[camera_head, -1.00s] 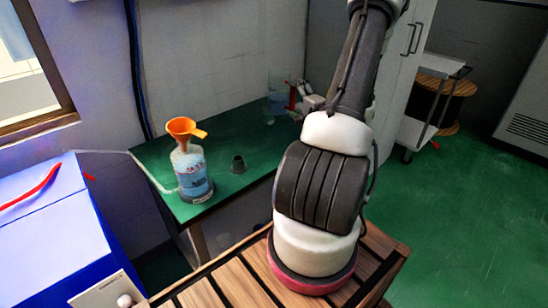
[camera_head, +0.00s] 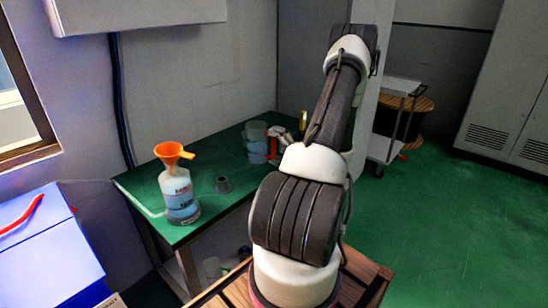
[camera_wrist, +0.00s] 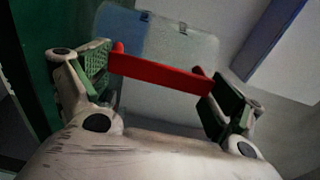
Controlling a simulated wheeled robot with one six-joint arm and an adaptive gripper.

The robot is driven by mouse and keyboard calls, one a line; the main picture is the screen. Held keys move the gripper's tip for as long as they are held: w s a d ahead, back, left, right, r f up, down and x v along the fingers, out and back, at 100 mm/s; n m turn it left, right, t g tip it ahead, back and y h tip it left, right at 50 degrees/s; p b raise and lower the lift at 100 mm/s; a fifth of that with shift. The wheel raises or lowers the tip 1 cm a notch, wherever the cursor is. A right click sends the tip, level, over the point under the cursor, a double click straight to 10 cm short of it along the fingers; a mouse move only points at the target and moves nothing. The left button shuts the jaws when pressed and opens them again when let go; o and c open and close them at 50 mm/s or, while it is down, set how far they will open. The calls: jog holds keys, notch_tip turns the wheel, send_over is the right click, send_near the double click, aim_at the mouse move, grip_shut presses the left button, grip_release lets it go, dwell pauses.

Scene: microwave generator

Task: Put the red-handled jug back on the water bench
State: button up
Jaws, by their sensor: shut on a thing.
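The jug (camera_head: 256,143) is clear with bluish contents and has a red handle (camera_head: 273,149). It is upright at the right part of the green-topped water bench (camera_head: 217,157). I cannot tell if its base touches the top. My gripper (camera_head: 283,143) reaches it from the right, partly hidden by my arm. In the wrist view, the red handle (camera_wrist: 160,72) spans between the two fingers of my gripper (camera_wrist: 155,80), which is shut on it. The pale jug body (camera_wrist: 155,38) is beyond the handle.
A bottle (camera_head: 180,197) with an orange funnel (camera_head: 173,153) stands at the bench's front left. A yellow object (camera_head: 303,122) is behind my gripper. A blue box (camera_head: 45,250) is at left, a trolley (camera_head: 392,120) at right.

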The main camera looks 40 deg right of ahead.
jog(key=shift+f, duration=1.9)
jog(key=o, duration=1.4)
jog(key=shift+o, duration=0.2)
